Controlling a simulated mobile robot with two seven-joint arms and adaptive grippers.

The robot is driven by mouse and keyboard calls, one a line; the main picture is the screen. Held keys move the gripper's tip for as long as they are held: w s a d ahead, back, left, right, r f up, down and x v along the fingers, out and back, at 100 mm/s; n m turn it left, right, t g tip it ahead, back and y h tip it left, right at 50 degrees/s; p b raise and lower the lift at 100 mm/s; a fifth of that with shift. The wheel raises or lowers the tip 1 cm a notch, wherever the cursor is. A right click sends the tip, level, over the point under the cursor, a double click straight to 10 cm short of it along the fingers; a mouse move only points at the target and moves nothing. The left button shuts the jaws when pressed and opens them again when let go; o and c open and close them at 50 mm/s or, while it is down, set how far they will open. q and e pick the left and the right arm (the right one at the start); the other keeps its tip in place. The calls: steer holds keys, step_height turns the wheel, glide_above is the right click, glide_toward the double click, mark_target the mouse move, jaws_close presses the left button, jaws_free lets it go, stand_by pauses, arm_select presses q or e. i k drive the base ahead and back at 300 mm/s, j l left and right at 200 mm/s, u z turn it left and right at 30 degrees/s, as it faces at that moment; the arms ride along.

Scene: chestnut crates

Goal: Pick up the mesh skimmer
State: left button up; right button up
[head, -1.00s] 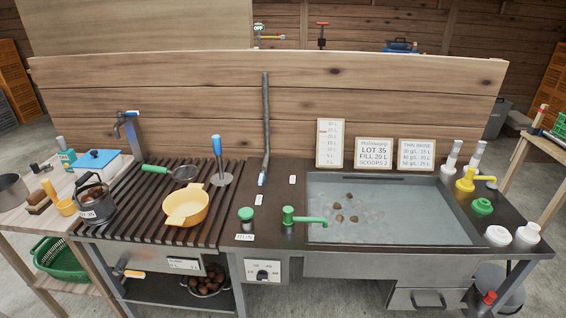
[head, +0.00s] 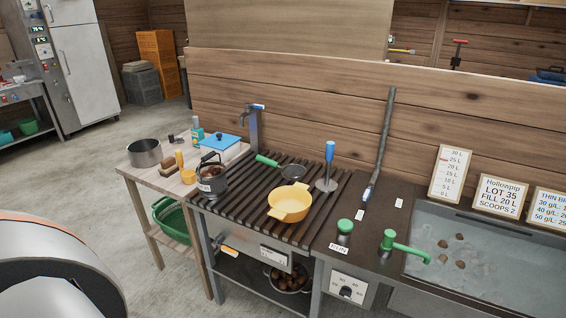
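The mesh skimmer (head: 291,171) lies on the dark slatted rack, its round dark mesh head to the right. Its green handle (head: 267,160) points to the back left, toward the tap. The yellow two-handled bowl (head: 290,202) stands just in front of the mesh head, and a blue-handled tool with a round metal foot (head: 327,172) stands to its right. Neither of my grippers is in view.
The slatted rack (head: 252,207) also carries a dark pot of chestnuts (head: 212,177) at the left. A wooden side table (head: 160,181) adjoins it. A water basin (head: 490,265) with chestnuts is at the right. Open floor (head: 140,270) lies at the front left.

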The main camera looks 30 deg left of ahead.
mark_target(288, 169)
steer(key=u, duration=1.05)
